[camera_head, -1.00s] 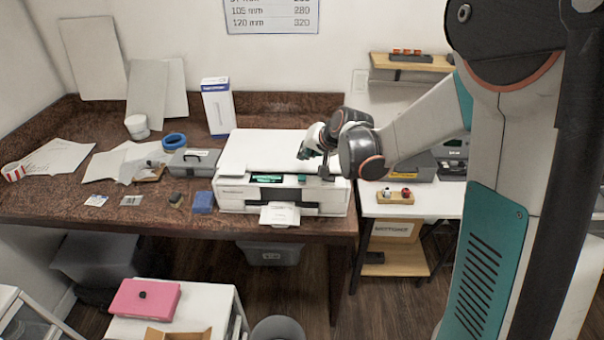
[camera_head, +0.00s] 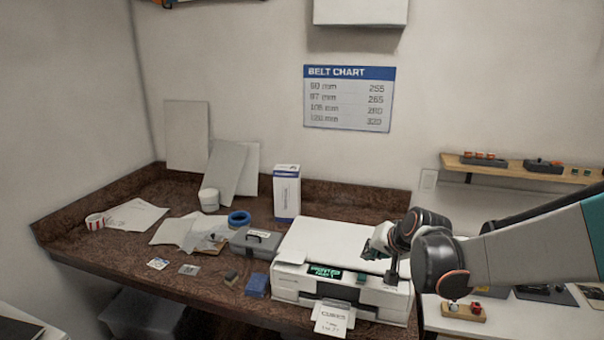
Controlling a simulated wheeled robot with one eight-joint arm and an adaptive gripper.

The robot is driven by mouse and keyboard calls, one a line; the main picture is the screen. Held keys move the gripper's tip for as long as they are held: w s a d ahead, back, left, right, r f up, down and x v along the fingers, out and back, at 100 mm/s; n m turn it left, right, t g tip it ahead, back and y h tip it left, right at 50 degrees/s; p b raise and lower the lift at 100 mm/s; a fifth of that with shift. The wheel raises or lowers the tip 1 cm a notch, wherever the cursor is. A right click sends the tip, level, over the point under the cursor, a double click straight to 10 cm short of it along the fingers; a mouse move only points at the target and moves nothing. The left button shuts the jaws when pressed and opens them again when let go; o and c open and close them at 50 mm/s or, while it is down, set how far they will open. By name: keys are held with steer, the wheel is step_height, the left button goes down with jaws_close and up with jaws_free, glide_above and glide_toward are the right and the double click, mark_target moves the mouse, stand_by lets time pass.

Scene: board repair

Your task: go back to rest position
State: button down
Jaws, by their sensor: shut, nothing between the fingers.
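My gripper (camera_head: 372,254) is at the end of my arm, which reaches in from the right. It is small in the view, over the right part of the white printer (camera_head: 338,243) on the brown worktop. The fingers look shut with nothing between them. I cannot tell whether they touch the printer's top. The printer's small screen (camera_head: 325,271) is lit green, and a printed slip (camera_head: 333,318) reading "CUBIES" hangs at its front.
Left of the printer are a grey case (camera_head: 256,241), a blue block (camera_head: 257,285), blue tape (camera_head: 239,217) and a white-blue box (camera_head: 287,192). A wall shelf (camera_head: 512,166) is at right. A small wooden holder (camera_head: 450,313) stands below my arm.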

steer(key=s+n+g+h+b, duration=0.1)
steer(key=s+n+b, duration=0.3)
steer(key=s, duration=2.6)
steer(key=shift+s+a+n+h+b, duration=0.2)
steer(key=shift+s+n+h+b, duration=0.2)
steer(key=shift+h, duration=0.4)
